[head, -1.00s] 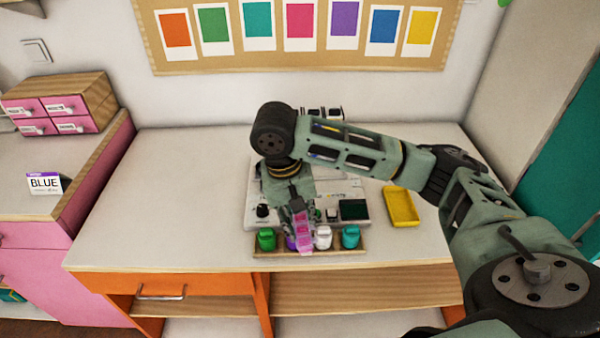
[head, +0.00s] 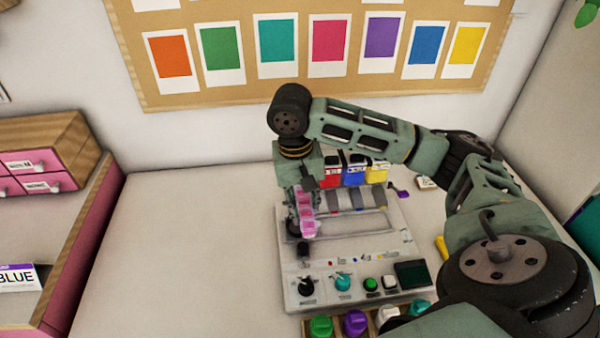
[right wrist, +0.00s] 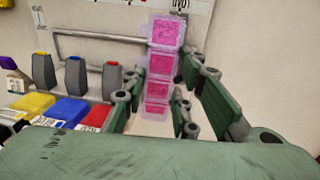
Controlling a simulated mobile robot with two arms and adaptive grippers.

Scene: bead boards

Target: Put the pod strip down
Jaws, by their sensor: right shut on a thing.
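The pod strip (head: 305,212) is a row of translucent pink compartments. My right gripper (head: 302,190) is shut on it and holds it at the left part of the white machine (head: 293,275). In the right wrist view the strip (right wrist: 162,65) runs between the two green fingers of my right gripper (right wrist: 165,95). I cannot tell whether the strip touches the machine. My left gripper is not in view.
Red, blue (head: 355,173) and yellow blocks stand at the machine's back. A tray with green (head: 321,326), purple and other capped bottles lies in front. A yellow tray (head: 441,248) is to the right, partly hidden by my arm. The table (head: 160,240) is clear on the left.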

